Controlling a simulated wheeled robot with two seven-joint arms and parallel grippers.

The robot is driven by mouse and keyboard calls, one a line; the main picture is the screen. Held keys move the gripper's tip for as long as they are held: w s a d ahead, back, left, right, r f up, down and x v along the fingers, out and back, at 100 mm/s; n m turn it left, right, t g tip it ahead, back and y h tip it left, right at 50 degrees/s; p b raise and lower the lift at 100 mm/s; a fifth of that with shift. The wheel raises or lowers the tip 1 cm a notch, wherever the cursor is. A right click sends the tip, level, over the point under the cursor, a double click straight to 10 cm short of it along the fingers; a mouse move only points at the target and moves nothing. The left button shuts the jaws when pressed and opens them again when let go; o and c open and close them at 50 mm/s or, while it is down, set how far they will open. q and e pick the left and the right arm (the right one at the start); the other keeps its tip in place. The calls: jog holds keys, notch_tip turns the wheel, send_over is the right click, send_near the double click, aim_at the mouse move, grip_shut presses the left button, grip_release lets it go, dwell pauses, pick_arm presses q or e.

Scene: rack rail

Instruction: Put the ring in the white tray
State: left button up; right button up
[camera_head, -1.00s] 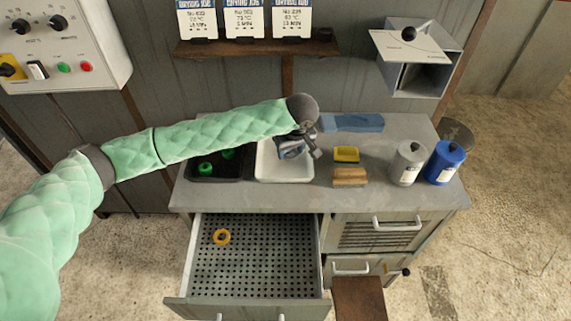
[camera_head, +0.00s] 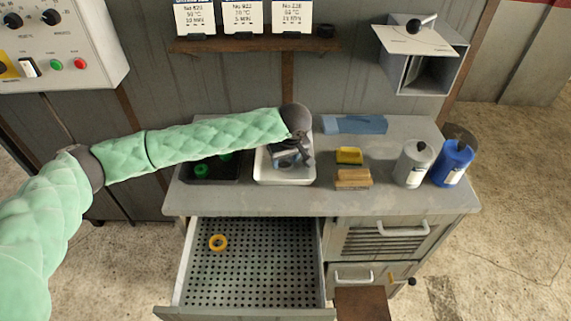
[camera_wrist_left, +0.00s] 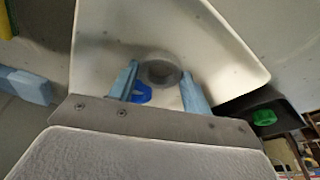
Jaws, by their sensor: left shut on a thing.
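The white tray (camera_head: 306,176) stands on the bench top, and its pale inside fills much of the left wrist view (camera_wrist_left: 215,55). My left gripper (camera_head: 292,158) points down over this tray. A small blue part (camera_wrist_left: 142,95) shows below the ring, partly hidden by a finger. My right gripper is not in view.
A black tray (camera_head: 205,181) with green parts stands left of the white tray. To the right are a yellow sponge (camera_head: 349,155), a wooden brush (camera_head: 353,178), a blue cloth (camera_head: 355,124), a grey bottle (camera_head: 413,165) and a blue bottle (camera_head: 451,165). The perforated drawer (camera_head: 260,265) stands open in front.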

pick_arm(q)
jog(key=shift+f, duration=0.15)
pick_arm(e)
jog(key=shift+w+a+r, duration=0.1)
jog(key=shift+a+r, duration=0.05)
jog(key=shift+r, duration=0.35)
pick_arm(q)
jog(key=o, duration=0.7)
jog(key=shift+f, duration=0.1)
jog(key=shift+o, duration=1.4)
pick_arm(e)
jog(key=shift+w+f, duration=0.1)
pick_arm(q)
jog(key=shift+r, duration=0.25)
jog(key=b+v, duration=0.3)
jog(key=v, duration=0.8)
jog(key=shift+r, duration=0.35)
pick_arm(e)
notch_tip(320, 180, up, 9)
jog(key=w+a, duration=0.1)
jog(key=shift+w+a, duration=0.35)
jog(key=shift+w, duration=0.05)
pick_arm(q)
jog(key=shift+s, duration=0.1)
